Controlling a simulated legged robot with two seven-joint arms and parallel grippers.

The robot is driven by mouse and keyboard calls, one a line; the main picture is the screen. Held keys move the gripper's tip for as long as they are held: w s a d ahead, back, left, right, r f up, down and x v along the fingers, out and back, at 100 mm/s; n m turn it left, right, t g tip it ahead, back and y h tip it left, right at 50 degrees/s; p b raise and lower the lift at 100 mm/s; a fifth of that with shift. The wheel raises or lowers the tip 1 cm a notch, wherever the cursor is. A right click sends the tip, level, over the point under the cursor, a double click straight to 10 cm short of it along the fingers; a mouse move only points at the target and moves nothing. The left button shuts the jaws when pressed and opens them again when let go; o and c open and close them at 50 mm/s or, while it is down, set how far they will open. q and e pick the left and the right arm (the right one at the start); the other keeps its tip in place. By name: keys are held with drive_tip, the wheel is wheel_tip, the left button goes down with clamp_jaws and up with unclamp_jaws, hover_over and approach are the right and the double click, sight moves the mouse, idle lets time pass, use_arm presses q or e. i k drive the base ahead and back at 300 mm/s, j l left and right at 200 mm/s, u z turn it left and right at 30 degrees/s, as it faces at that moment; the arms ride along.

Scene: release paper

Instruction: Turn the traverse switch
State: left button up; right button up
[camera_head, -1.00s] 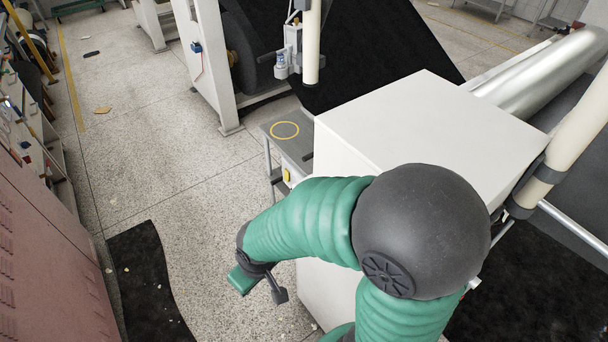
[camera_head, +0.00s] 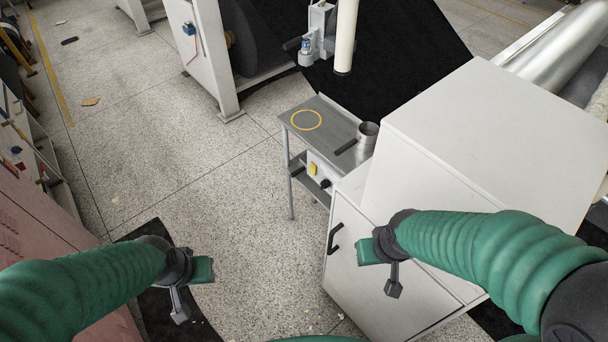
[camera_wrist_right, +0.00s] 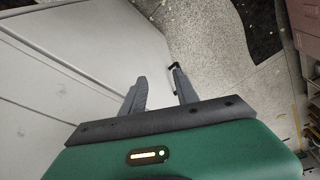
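A small grey-white control box (camera_head: 332,176) sits under the top of a metal side table in the head view. It carries a yellow button (camera_head: 313,169) and a black knob (camera_head: 325,184); I cannot tell which is the traverse switch. My right gripper (camera_head: 393,282) is in front of the white cabinet, below and right of the box and apart from it. In the right wrist view its two fingers (camera_wrist_right: 160,92) are spread with nothing between them. My left gripper (camera_head: 180,306) hangs at lower left above the floor, away from the box; its fingers are too small to judge.
A white cabinet (camera_head: 475,140) with a black handle (camera_head: 335,238) stands right of the side table (camera_head: 340,119). A metal cup (camera_head: 367,132) is on that table. A large machine with a dark roll stands behind. The speckled floor (camera_head: 240,215) in the middle is clear.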

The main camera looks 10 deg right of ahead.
sight(325, 184)
drive_tip(key=i+j+z, duration=0.1)
drive_tip(key=j+z, duration=0.65)
drive_tip(key=z, duration=0.15)
drive_tip(key=i+u, duration=0.25)
drive_tip(key=u, duration=0.25)
drive_tip(key=i+u, duration=0.2)
drive_tip(key=u, duration=0.25)
drive_tip(key=i+l+u, duration=0.2)
drive_tip(key=u, duration=0.3)
